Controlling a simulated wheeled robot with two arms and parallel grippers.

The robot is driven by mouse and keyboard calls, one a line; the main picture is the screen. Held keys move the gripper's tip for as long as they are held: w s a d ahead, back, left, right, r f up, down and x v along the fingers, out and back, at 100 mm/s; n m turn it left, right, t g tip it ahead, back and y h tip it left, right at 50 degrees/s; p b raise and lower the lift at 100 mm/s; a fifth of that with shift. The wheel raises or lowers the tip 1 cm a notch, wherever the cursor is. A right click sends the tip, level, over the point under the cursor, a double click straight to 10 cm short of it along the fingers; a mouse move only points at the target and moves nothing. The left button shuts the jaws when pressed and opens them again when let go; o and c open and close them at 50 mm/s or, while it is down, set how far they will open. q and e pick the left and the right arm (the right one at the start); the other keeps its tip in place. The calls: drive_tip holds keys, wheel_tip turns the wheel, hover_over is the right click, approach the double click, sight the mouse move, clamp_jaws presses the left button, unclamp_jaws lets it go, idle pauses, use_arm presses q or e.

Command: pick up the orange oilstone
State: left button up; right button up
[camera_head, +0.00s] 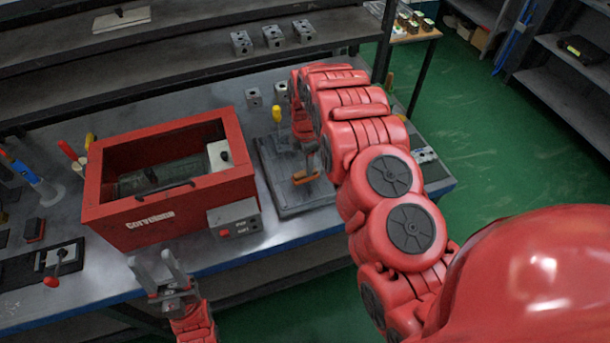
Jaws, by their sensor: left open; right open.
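An orange bar (305,178), which looks like the oilstone, lies on the grey plate (285,201) right of the red box. My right gripper (308,163) reaches down over the plate from behind, its tips just above or beside the bar. The picture is too small to tell whether they touch it. My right arm hides part of the plate and the bench behind it. My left gripper (168,268) is open and empty, in front of the bench's front edge, below the red box and well away from the bar.
The red box (170,215), open on top, stands left of the plate, with a grey switch block (236,219) at its front corner. A yellow-handled tool (277,115) stands at the plate's far edge. Several metal valve blocks (273,36) sit on the shelf behind.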

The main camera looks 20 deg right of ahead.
wheel_tip(320, 180, down, 3)
drive_tip(key=shift+r+p, duration=0.15)
drive_tip(key=shift+p, duration=0.55)
drive_tip(key=shift+f, duration=0.55)
clamp_jaws()
